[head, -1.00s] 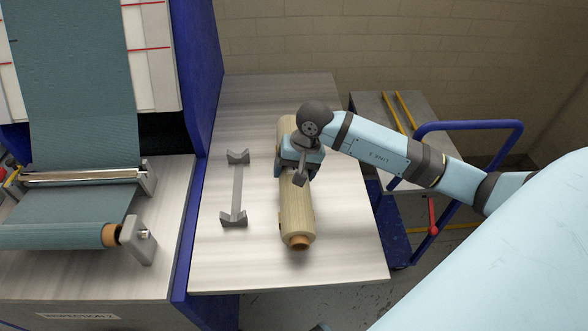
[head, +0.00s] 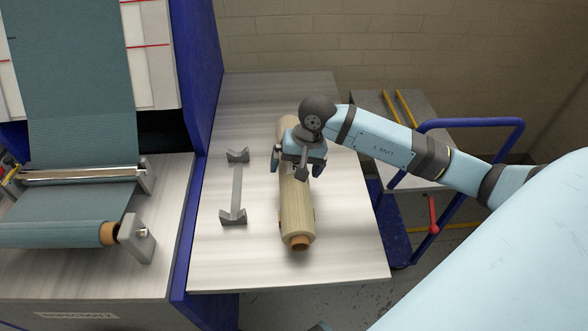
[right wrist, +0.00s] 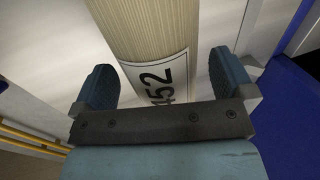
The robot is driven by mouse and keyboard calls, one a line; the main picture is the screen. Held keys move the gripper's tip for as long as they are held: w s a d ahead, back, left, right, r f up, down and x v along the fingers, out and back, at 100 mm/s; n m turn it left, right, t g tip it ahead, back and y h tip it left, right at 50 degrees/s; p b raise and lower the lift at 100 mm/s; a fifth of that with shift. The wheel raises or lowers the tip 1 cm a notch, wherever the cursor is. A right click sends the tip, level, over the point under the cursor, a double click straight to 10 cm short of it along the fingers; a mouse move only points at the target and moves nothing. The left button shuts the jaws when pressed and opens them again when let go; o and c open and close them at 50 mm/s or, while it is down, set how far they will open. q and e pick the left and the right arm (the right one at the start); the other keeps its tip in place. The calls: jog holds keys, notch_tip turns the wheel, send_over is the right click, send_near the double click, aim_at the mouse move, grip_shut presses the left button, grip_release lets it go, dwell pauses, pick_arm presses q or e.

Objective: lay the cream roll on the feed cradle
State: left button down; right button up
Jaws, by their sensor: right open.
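The cream roll (head: 296,212) lies lengthwise on the metal table, with its brown core end facing the near side. The feed cradle (head: 238,186), two grey notched blocks joined by a flat bar, stands empty to the left of the roll and roughly parallel to it. My right gripper (head: 297,166) is open over the roll's middle, one finger on each side and apart from it. In the right wrist view, the roll (right wrist: 150,30) with a white label reading 452 shows beyond the open fingers.
A blue-handled cart (head: 400,215) stands right of the table. The table (head: 350,258) is bare around the roll and cradle.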

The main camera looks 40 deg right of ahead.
jog(key=v, duration=1.2)
jog(key=shift+r, duration=0.15)
dwell(0.4)
